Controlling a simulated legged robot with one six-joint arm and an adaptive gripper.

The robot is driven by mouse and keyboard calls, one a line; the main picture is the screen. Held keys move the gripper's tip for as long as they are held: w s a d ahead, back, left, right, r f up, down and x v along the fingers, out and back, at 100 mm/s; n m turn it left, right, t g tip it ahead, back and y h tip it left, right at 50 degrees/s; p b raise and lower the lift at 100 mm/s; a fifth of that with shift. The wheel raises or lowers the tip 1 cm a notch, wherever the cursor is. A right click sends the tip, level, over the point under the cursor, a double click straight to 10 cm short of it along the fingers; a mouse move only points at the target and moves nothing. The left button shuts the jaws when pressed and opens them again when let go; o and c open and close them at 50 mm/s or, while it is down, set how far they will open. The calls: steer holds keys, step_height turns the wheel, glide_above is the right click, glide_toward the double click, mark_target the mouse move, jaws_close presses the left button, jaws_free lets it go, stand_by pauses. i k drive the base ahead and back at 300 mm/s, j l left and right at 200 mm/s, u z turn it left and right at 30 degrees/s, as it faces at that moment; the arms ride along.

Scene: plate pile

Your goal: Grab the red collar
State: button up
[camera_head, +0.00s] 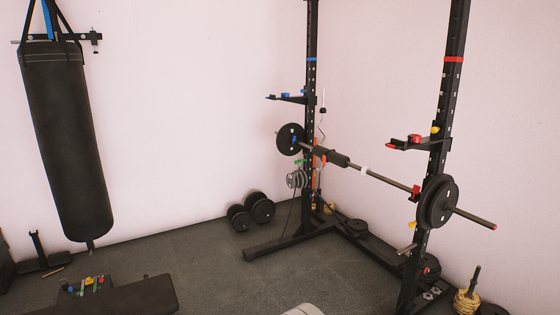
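Several red parts show on the right-hand side of the rack. A red piece (416,192) sits on the barbell (385,179) just inside the right black plates (438,203). Another red piece (414,139) rests on the black safety arm (424,146) of the right upright, with a yellow piece near it. A red band (453,60) circles the upright higher up. I cannot tell for sure which of these is the red collar. My gripper is not in view.
The rack's black base (290,240) runs along the floor. Two dumbbells (251,211) stand by the wall. A punching bag (66,140) hangs at left above a dark bench (120,298) with small coloured pieces. The floor (215,270) between bench and rack is clear.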

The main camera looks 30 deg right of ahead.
mark_target(418, 138)
steer(key=i+l+z, duration=0.1)
steer(key=i+z, duration=0.8)
steer(key=i+j+z, duration=0.2)
steer(key=i+z, duration=0.25)
steer(key=k, duration=0.05)
